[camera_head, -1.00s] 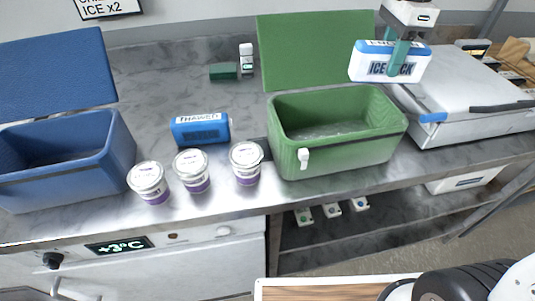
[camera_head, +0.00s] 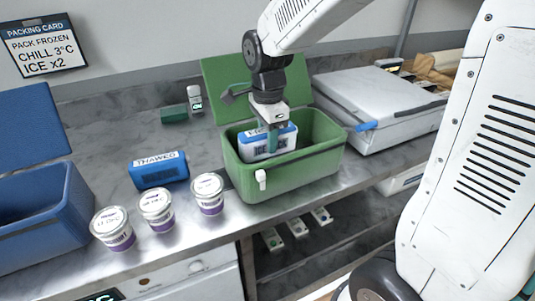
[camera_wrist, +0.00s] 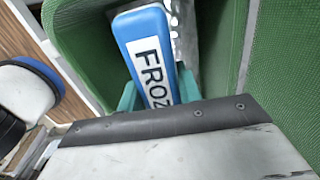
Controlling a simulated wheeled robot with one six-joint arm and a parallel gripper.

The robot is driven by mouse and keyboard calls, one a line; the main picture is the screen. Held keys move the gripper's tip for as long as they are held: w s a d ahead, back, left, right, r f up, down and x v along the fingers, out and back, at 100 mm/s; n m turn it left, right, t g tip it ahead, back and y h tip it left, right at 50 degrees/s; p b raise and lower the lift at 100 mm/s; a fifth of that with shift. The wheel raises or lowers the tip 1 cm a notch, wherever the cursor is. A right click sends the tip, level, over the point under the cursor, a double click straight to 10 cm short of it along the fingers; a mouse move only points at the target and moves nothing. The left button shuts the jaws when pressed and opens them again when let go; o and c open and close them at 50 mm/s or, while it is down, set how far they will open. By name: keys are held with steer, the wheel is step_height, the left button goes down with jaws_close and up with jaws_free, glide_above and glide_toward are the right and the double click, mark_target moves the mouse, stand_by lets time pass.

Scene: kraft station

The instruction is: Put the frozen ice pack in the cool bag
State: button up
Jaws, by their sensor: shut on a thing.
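I cannot tell whether the pack touches the bag's floor. A second open cool bag, blue (camera_head: 45,225), stands at the far left. A blue pack labelled "THAWED" (camera_head: 160,174) lies on the counter left of the green bag.
Three lidded tubs (camera_head: 157,207) stand in front of the thawed pack. A small green box (camera_head: 174,115) and a white bottle (camera_head: 195,99) stand behind. A white flat-topped box (camera_head: 370,100) is right of the green bag. A packing card (camera_head: 43,47) hangs on the wall.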

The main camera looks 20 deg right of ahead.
mark_target(268, 155)
steer(key=shift+f, duration=2.6)
steer(key=shift+f, duration=0.15)
steer(key=o, duration=1.2)
